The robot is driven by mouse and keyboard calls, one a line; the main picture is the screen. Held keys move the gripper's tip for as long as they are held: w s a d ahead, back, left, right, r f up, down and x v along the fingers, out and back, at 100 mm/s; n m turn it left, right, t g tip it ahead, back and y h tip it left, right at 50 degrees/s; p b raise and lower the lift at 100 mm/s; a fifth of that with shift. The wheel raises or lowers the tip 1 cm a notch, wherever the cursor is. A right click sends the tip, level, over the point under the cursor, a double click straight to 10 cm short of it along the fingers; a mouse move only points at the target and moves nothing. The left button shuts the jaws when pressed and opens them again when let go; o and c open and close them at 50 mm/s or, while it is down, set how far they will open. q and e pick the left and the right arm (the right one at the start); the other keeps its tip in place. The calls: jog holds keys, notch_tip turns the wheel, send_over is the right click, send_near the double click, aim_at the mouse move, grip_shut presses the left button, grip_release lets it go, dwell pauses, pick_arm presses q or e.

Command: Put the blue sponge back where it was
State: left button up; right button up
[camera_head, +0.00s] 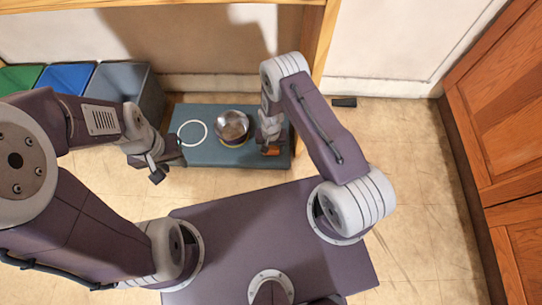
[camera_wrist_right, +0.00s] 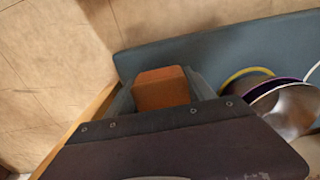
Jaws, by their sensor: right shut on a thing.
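No blue sponge can be made out in either view. My right gripper (camera_head: 269,148) is shut on an orange-brown block (camera_wrist_right: 162,88), held between its two fingers at the right end of a blue-grey board (camera_head: 210,157). The block (camera_head: 271,151) shows only partly in the head view, below the fingers. Whether it touches the board I cannot tell. My left gripper (camera_head: 166,164) is open and empty at the board's left front edge, its fingers apart.
A metal bowl (camera_head: 232,125) stands on the board, just left of my right gripper. A white ring (camera_head: 205,131) marks the board farther left. Green (camera_head: 20,78), blue (camera_head: 67,77) and grey (camera_head: 128,82) bins stand at the back left. Wooden cabinets (camera_head: 510,110) line the right.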

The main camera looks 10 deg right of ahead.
aim_at(271, 153)
notch_tip(271, 153, down, 4)
jog(key=b, duration=0.3)
jog(key=shift+f+b, duration=0.15)
jog(key=shift+b, duration=0.15)
jog(key=shift+r, duration=0.2)
jog(key=shift+f, duration=0.1)
jog(key=o, duration=1.3)
